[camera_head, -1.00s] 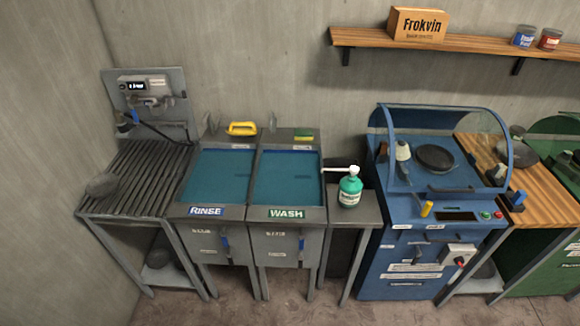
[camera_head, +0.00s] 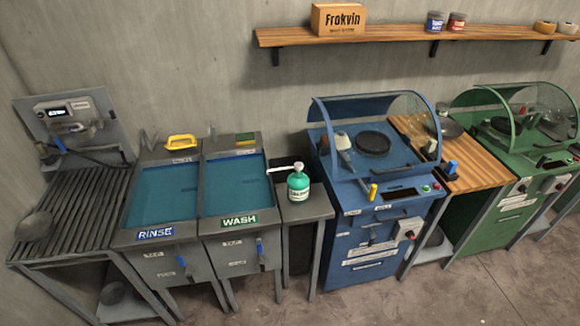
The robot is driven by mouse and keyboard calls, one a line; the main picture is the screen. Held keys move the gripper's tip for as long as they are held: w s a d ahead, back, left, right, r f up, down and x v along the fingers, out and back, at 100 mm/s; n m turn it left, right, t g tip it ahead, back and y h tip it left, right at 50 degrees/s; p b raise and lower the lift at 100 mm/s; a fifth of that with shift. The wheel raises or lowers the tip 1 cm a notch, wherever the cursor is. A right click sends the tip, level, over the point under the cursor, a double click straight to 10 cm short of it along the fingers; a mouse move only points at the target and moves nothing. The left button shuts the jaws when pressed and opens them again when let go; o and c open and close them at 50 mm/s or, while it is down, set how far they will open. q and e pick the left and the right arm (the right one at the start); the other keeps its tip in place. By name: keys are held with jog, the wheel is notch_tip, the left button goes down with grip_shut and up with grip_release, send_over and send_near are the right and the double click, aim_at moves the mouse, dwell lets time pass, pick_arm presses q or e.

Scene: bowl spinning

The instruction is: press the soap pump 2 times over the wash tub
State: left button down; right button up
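The soap pump (camera_head: 298,185) is a green bottle with a white pump head and a pale label. It stands upright on a small grey side table (camera_head: 306,208) just right of the wash tub. Its white spout points left, reaching to the right rim of the tub. The wash tub (camera_head: 233,188) is a grey basin filled with blue-green water, with a green WASH label on its front. Neither of my grippers shows in the head view.
The rinse tub (camera_head: 165,195) adjoins the wash tub on the left, with a ribbed drainboard (camera_head: 70,210) beyond it. A blue machine with a clear hood (camera_head: 375,190) stands right of the side table. Floor (camera_head: 420,300) is free in front.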

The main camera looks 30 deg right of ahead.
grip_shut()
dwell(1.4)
